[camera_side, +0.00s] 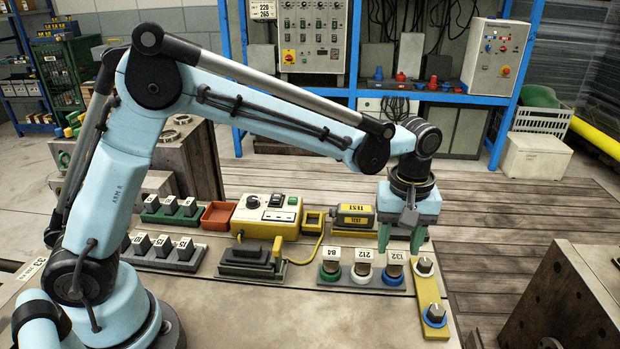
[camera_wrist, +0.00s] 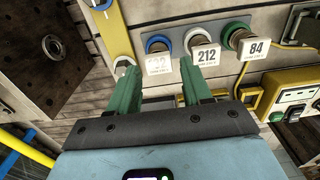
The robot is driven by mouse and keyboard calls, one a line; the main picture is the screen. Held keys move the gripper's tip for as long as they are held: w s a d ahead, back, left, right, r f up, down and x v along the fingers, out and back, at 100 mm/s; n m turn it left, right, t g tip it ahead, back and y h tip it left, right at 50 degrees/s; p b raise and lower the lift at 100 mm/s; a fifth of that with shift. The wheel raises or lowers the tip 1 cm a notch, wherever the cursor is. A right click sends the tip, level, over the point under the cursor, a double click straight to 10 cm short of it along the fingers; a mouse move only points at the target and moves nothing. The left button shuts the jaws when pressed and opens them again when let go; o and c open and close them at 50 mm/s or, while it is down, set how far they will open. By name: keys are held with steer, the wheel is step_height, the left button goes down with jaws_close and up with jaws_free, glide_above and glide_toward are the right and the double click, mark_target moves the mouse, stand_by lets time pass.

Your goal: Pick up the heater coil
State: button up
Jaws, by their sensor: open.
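No part is marked as the heater coil. Three tagged brownish cylindrical parts stand in coloured rings on a grey plate (camera_side: 345,287): tag 84 (camera_side: 332,253) in a green ring, tag 212 (camera_side: 363,256) in a white ring, and tag 132 (camera_side: 396,258) in a blue ring. I cannot tell whether these are coils. My gripper (camera_side: 401,241) is open and empty, pointing down near the 132 part. In the wrist view my green fingers (camera_wrist: 160,76) frame the 132 tag (camera_wrist: 160,65). The 212 tag (camera_wrist: 205,56) is just right of the right finger.
A yellow strip (camera_side: 430,291) with two knobs lies right of the plate. Behind are a yellow TEST box (camera_side: 354,216), a yellow-and-white control unit (camera_side: 265,217) and an orange tray (camera_side: 217,216). A dark block (camera_side: 250,262) is left. The bench front is clear.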

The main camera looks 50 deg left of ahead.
mark_target(397, 255)
steer(key=shift+w+f, duration=0.2)
steer(key=shift+f, duration=2.1)
steer(key=c, duration=0.8)
steer(key=shift+r, duration=0.1)
